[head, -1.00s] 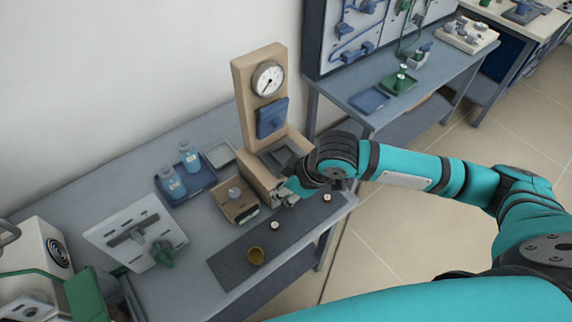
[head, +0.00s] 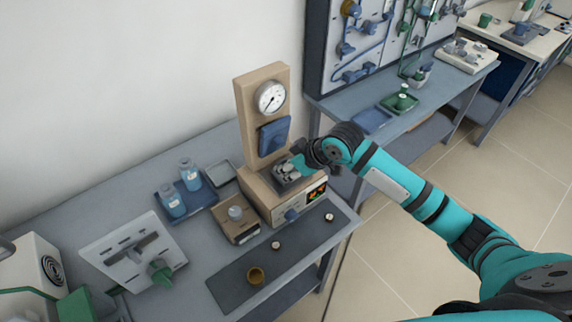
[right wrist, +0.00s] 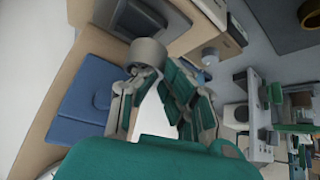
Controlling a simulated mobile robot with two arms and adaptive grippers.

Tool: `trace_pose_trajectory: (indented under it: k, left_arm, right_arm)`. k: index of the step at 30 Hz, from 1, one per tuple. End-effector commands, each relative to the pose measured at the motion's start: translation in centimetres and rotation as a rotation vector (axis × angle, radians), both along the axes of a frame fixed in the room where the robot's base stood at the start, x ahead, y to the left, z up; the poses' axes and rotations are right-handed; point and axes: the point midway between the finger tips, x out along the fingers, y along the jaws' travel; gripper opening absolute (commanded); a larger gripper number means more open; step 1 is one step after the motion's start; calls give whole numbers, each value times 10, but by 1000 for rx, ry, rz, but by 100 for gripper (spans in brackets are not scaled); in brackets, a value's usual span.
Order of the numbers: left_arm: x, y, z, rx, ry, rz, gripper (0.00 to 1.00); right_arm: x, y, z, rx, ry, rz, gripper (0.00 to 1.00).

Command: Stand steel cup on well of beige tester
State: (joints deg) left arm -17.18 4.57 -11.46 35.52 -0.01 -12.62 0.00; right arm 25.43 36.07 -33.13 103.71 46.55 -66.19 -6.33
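The beige tester (head: 246,118) stands at the back of the bench, with a round gauge and a blue panel on its column. Its dark well (head: 276,183) is in the top of the base, partly hidden by my right gripper (head: 290,170). In the right wrist view, the fingers of my right gripper (right wrist: 147,75) close around the lower part of a grey steel cup (right wrist: 147,50). The cup is close to the blue panel (right wrist: 82,98) and over the tester base. I cannot tell whether it touches the well. My left gripper is not in view.
A small beige device (head: 236,225) and a blue tray with bottles (head: 190,204) stand left of the tester. A side bench (head: 440,85) is at right.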

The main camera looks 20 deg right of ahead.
Motion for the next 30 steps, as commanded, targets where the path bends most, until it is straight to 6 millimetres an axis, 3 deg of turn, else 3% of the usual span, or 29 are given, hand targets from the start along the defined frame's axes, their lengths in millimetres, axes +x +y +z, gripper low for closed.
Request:
trace_pose_trajectory:
  k: [3, 7, 16, 30]
  left_arm:
    - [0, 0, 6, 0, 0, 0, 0]
    - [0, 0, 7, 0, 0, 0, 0]
    - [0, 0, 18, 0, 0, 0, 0]
    - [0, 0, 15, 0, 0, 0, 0]
  right_arm:
    - [22, -6, 0, 1, 1, -2, 0]
    - [32, -9, -3, 0, -1, 1, 0]
    - [32, -10, -35, 0, 2, 0, 0]
    - [32, -9, -44, 0, 0, 1, 0]
